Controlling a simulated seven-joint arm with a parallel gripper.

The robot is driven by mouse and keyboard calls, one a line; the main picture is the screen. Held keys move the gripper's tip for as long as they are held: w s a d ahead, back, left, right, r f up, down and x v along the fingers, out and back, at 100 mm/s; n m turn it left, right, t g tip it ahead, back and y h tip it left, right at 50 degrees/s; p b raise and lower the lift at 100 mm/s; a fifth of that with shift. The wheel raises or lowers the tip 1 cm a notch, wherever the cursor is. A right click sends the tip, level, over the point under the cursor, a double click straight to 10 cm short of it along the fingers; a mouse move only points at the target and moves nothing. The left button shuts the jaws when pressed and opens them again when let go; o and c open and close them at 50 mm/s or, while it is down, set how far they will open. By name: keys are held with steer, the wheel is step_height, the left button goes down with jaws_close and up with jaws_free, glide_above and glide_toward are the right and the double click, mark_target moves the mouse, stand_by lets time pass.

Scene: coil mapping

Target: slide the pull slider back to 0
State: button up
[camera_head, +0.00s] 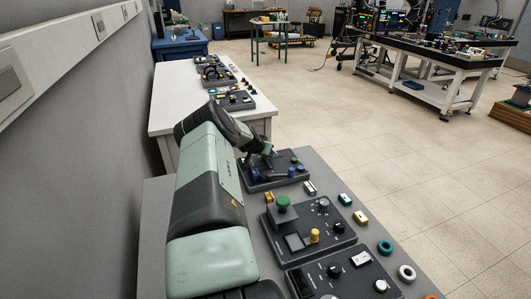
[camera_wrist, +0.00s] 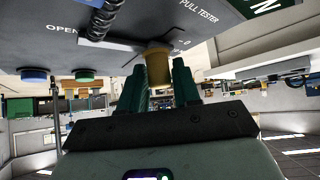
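The pull tester panel (camera_wrist: 215,22) fills the top of the wrist view, with its printed name and a scale marked 0. A brass-coloured slider knob (camera_wrist: 158,60) stands out from it beside the scale. My gripper (camera_wrist: 160,75) has its two green fingers on either side of the knob, close to its sides. I cannot tell whether both fingers touch it. In the head view, my gripper (camera_head: 271,154) is low over the dark pull tester panel (camera_head: 262,184). The slider knob is not clearly visible there.
A blue button (camera_wrist: 34,75) and a green button (camera_wrist: 85,75) stand on the panel to the left, near a coiled spring (camera_wrist: 103,20). In the head view, another control panel (camera_head: 325,244) with a green mushroom knob (camera_head: 283,203) lies nearer. Small blocks lie along the table's right edge.

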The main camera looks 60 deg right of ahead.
jaws_close()
steer(key=shift+w+a, duration=0.85)
steer(key=shift+w, duration=0.05)
steer(key=shift+o, duration=1.9)
jaws_free()
steer(key=shift+r, duration=0.1)
steer(key=v, duration=1)
steer(key=shift+a+r, duration=0.2)
steer(key=shift+a, duration=0.1)
